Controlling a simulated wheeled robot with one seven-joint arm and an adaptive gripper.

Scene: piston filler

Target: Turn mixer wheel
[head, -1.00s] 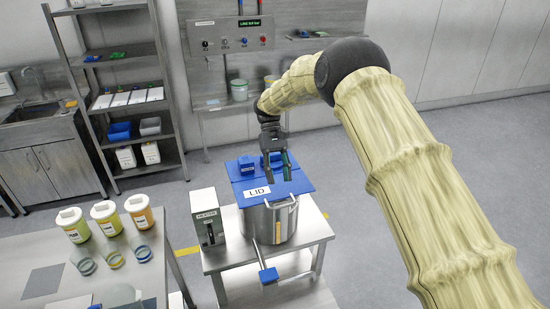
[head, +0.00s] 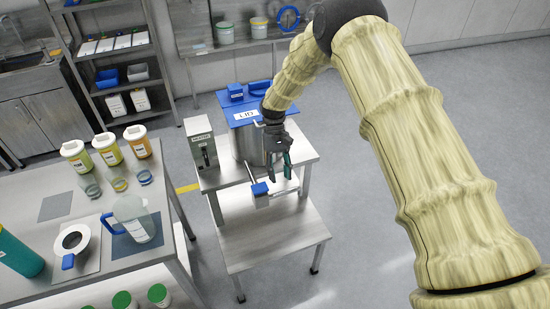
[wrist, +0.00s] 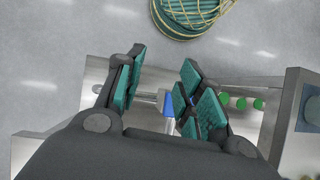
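A blue ring-shaped wheel (head: 289,17) stands at the back bench in the head view; I cannot tell for sure that it is the mixer wheel. The steel pot (head: 247,143) has a blue lid (head: 250,107) labelled LID. A blue-handled outlet lever (head: 260,189) sits low at the pot's front. My gripper (head: 286,172) is open and empty in front of the pot's right side, pointing down. In the wrist view its green-padded fingers (wrist: 165,82) stand apart, with the blue handle (wrist: 169,105) beyond them, not gripped.
The heater box (head: 201,145) stands left of the pot on the steel stand (head: 270,241). The left table (head: 55,235) holds several jars, a clear jug (head: 133,216) and a funnel-like part (head: 74,239). The floor right of the stand is clear.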

